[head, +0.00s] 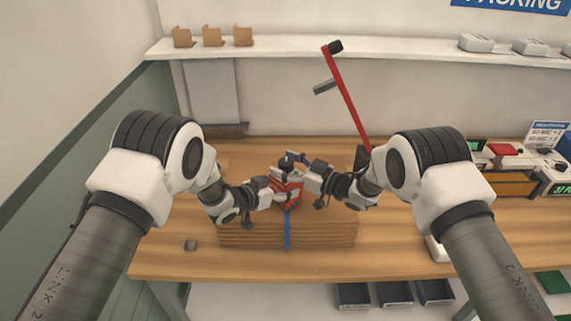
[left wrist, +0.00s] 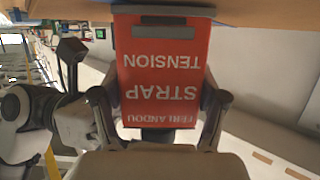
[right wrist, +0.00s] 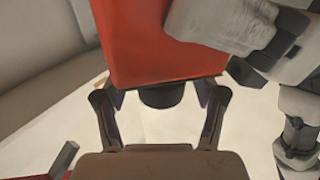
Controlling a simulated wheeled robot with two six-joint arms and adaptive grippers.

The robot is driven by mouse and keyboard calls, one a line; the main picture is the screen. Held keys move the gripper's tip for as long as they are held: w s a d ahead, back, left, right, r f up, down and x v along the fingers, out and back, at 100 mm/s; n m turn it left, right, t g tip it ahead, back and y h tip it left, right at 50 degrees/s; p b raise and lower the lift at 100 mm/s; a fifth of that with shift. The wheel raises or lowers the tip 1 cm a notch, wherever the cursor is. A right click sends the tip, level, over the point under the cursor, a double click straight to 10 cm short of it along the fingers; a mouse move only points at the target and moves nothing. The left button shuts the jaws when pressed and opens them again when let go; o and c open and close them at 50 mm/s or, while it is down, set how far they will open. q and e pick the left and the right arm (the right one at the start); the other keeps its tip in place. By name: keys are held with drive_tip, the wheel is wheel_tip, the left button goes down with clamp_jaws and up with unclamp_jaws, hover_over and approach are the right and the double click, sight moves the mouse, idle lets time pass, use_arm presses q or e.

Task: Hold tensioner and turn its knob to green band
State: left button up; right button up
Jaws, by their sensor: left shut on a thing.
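The red strap tensioner (head: 293,187) sits on the strapped stack of wooden-looking slabs, with upside-down "STRAP TENSION" lettering on its red face (left wrist: 165,72) in the left wrist view. My left gripper (head: 284,194) is shut on its body, one finger at each side. The dark knob (right wrist: 161,94) juts from the red body in the right wrist view; in the head view it is small at the tensioner's top (head: 287,164). My right gripper (right wrist: 160,100) is open, its fingers either side of the knob with gaps visible. No green band is visible.
The stack (head: 325,235) lies on the wooden table (head: 180,262) with a blue strap (head: 287,232) down its front. A red lever arm (head: 346,98) rises behind my right arm. A shelf (head: 300,49) runs along the back.

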drive_tip(key=c, duration=1.1)
drive_tip(key=shift+w+m+t+h, duration=0.1)
drive_tip(key=shift+m+t+h, duration=0.2)
drive_tip(key=shift+m+t, duration=0.2)
drive_tip(key=m+t+h, duration=0.3)
drive_tip(key=shift+t+h, duration=0.3)
drive_tip(key=shift+m+t+h, duration=0.8)
drive_tip(key=shift+m+h, duration=0.1)
drive_tip(key=shift+h, duration=0.2)
drive_tip(key=shift+r, duration=0.1)
drive_tip(key=o, duration=1.2)
